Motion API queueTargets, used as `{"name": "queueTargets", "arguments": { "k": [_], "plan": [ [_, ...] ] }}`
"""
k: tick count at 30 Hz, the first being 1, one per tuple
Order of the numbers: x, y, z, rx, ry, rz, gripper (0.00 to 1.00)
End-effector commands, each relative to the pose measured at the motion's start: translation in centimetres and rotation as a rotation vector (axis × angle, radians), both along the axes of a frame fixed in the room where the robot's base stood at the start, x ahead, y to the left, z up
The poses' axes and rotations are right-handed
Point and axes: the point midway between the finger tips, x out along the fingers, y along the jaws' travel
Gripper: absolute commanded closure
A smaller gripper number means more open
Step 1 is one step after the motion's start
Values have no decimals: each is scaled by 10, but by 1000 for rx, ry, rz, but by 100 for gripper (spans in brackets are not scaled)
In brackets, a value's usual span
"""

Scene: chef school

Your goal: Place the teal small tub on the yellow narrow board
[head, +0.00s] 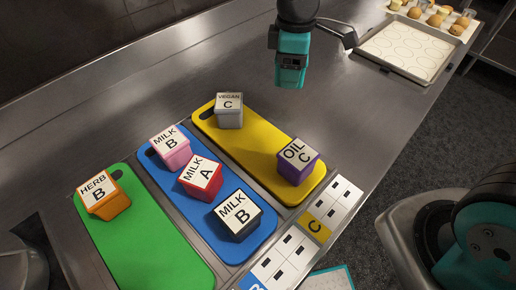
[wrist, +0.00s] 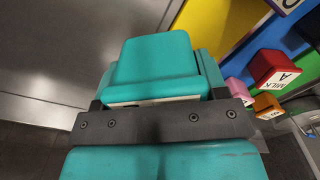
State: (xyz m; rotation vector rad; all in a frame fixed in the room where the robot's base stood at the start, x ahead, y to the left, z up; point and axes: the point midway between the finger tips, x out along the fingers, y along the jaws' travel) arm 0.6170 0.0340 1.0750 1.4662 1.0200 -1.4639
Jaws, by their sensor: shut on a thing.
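The teal small tub (head: 290,77) hangs from my gripper (head: 292,61) in the head view, upright above the steel counter, beyond the far end of the yellow narrow board (head: 248,142). In the wrist view the teal tub (wrist: 152,70) shows just past the grey bar of my gripper (wrist: 155,120); tub and gripper are both teal, so their exact border is hard to tell. My gripper is shut on the tub. A grey VEGAN C tub (head: 229,112) stands on the board's far end. A purple OIL C tub (head: 296,163) stands near its near end.
The blue board (head: 237,188) beside it holds pink, red and black MILK tubs. The green board (head: 150,243) holds an orange HERB B tub (head: 103,197). Bare yellow surface lies between the grey and purple tubs. A baking tray (head: 412,48) stands at upper right.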

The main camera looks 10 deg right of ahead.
Motion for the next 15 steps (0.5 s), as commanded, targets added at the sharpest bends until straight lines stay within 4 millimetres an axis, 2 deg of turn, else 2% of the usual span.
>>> {"name": "queueTargets", "arguments": {
  "k": [1, 6, 11, 13, 15],
  "plan": [
    [-9, 21, 11, 3, -11, 171, 64],
    [-42, 61, 55, 1, -8, 651, 64],
    [-63, 76, 76, -1, -3, 892, 64],
    [-67, 78, 76, -1, 0, 935, 64],
    [-69, 78, 68, -2, 6, 952, 64]
  ]
}}
